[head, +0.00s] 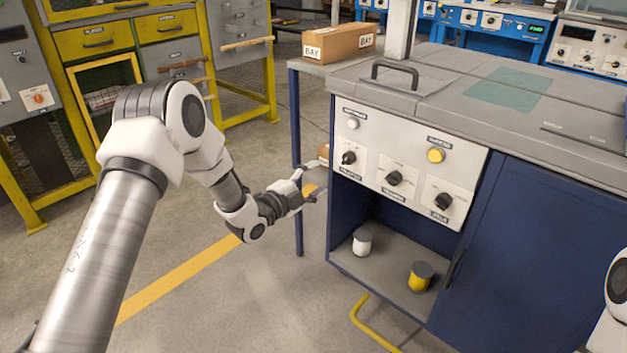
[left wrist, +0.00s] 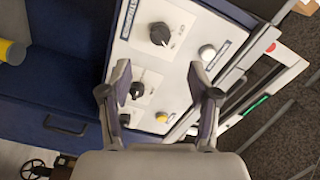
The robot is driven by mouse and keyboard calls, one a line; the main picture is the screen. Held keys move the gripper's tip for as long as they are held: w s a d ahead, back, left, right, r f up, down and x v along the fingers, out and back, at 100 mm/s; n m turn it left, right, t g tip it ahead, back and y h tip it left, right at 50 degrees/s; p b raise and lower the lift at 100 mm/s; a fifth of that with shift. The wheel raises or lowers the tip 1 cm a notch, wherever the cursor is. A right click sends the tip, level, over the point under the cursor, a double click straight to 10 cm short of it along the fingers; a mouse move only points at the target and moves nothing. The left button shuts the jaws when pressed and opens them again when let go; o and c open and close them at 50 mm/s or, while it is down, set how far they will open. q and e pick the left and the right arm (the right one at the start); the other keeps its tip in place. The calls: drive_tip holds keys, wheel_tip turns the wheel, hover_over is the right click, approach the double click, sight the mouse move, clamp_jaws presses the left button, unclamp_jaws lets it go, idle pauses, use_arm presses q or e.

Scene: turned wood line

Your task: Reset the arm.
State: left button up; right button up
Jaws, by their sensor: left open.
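My left gripper (head: 309,186) is open and empty in the head view, beside the left end of the cabinet's control panel (head: 400,145). In the left wrist view its two fingers (left wrist: 160,78) stand apart in front of the panel, with nothing between them. The panel carries three black knobs and two round buttons. The white button (head: 352,123) is at the upper left and the yellow button (head: 436,155) at the upper right. I cannot tell that the fingers touch any of these. My right gripper is out of view; only a white arm part shows at the right edge.
A blue door (head: 540,250) is to the right. A cardboard box (head: 338,42) sits behind on a grey table.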

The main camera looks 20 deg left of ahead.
use_arm(q)
drive_tip(key=shift+s, duration=0.25)
drive_tip(key=shift+a+f, duration=0.1)
drive_tip(key=s+d+f+n+g+y, duration=0.1)
drive_tip(key=s+d+f+n+g, duration=0.25)
drive_tip(key=s+f, duration=0.85)
drive_tip(key=s+d+f+n+g+y, duration=0.25)
drive_tip(key=s+f+g, duration=0.25)
drive_tip(key=s+f, duration=0.6)
drive_tip(key=s+a+f+n+g+y, duration=0.1)
drive_tip(key=s+f+n+g, duration=0.2)
drive_tip(key=s, duration=0.4)
drive_tip(key=s+a+f+n+g+y, duration=0.1)
drive_tip(key=s+n+g, duration=0.25)
drive_tip(key=s, duration=0.35)
drive_tip(key=s+a+f+n+g+y, duration=0.1)
drive_tip(key=s+f+n+g, duration=0.1)
drive_tip(key=s+n, duration=0.45)
wheel_tip(320, 180, up, 33)
drive_tip(key=s+p, duration=0.1)
drive_tip(key=p, duration=3.1)
drive_tip(key=shift+m+p, duration=0.4)
